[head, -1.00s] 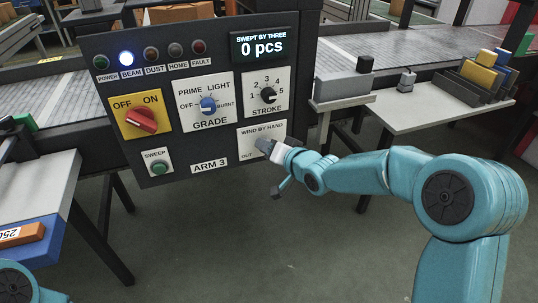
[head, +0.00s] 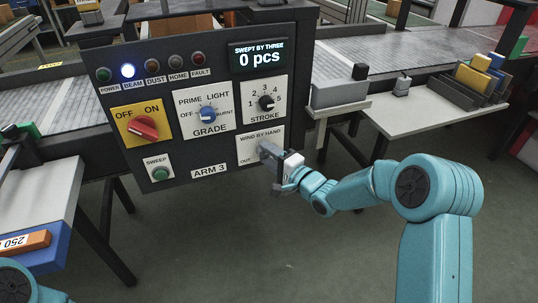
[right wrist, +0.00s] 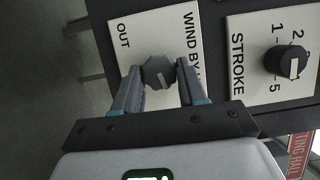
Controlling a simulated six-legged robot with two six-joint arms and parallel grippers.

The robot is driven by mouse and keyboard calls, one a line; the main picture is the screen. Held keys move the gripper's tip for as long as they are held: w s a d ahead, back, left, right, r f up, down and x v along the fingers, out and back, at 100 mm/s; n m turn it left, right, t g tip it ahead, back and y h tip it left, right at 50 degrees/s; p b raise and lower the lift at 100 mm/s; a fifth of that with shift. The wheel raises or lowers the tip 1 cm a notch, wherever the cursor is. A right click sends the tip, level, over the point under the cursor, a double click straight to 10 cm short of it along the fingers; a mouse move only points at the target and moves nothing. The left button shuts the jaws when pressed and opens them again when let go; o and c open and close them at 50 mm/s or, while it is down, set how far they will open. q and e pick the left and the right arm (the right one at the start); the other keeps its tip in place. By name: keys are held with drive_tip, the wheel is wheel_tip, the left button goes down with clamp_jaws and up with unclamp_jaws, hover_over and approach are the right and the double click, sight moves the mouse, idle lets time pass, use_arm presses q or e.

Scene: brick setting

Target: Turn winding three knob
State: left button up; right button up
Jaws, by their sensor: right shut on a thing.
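The panel (head: 205,185) marked ARM 3 carries a white WIND BY HAND plate (head: 246,146) at its lower right, also marked OUT. My right gripper (head: 268,150) is at that plate in the head view and hides most of the knob. In the right wrist view its two grey fingers (right wrist: 158,80) are on either side of the knob, shut on it. My left gripper is not in view.
The black STROKE knob (head: 266,103) sits just above the winding plate. The blue GRADE knob (head: 208,115), red OFF/ON switch (head: 143,128) and green SWEEP button (head: 160,173) are to the left. The display (head: 259,56) reads 0 pcs. A white shelf (head: 435,115) holds blocks at right.

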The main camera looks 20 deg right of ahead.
drive_tip(key=shift+f+m+t+b, duration=0.1)
drive_tip(key=shift+m+t+b, duration=0.35)
drive_tip(key=shift+m, duration=0.75)
drive_tip(key=o, duration=1.1)
drive_tip(key=shift+c, duration=0.2)
drive_tip(key=p+v, duration=0.1)
drive_tip(key=v, duration=1.5)
drive_tip(key=shift+f, duration=0.2)
drive_tip(key=shift+s, duration=0.1)
